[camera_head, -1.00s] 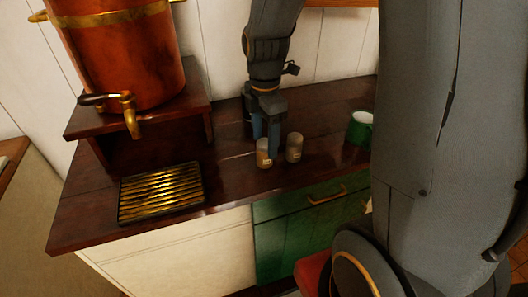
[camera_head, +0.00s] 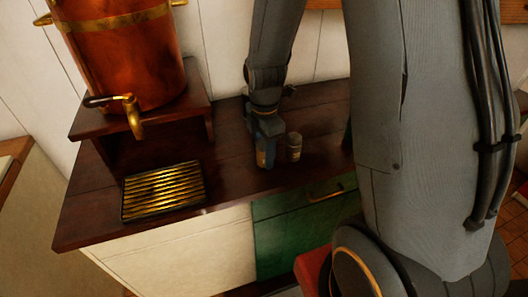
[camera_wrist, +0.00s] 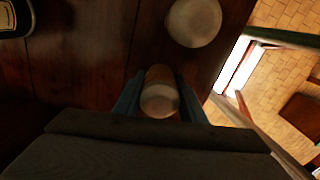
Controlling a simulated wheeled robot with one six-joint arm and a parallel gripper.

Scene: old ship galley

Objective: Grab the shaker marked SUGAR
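A small shaker with a pale round lid stands between the two blue fingers of my gripper (camera_wrist: 160,92) on the dark wood counter; its lid (camera_wrist: 160,103) shows in the wrist view. In the head view my gripper (camera_head: 265,153) points down around this shaker and mostly hides it. The fingers lie close along both sides; whether they press on it, I cannot tell. A second shaker (camera_head: 294,147) stands just to the right, apart from the gripper; its pale lid (camera_wrist: 193,22) shows in the wrist view. I cannot read SUGAR on either one.
A copper urn (camera_head: 125,60) with a brass tap stands on a wooden stand at the left. A slatted brass drip tray (camera_head: 163,190) lies before it. A dark labelled object (camera_wrist: 15,17) is at the wrist view's upper left. The counter's front edge is close to the shakers.

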